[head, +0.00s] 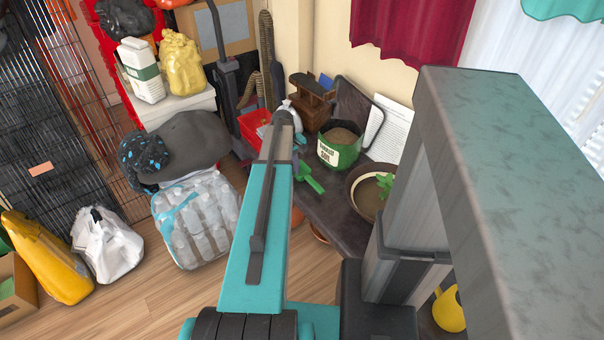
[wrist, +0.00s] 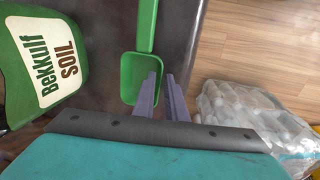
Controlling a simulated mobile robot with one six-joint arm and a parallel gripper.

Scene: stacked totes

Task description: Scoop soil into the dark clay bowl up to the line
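The green bucket labelled "SOIL" (head: 342,150) stands on the dark bench and holds brown soil. In the wrist view the bucket (wrist: 45,65) is at the left. A green scoop (head: 309,178) lies on the bench left of the bowl. In the wrist view the scoop (wrist: 140,75) lies beyond my fingertips. My gripper (wrist: 163,80) has its two fingers apart with nothing between them.
The dark bench (head: 335,212) ends at the wooden floor. A red container (head: 254,128) and a brown wooden item (head: 311,98) stand behind. A clear bag of bottles (head: 195,222) is on the floor at left. A white sheet (head: 391,130) leans against the wall.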

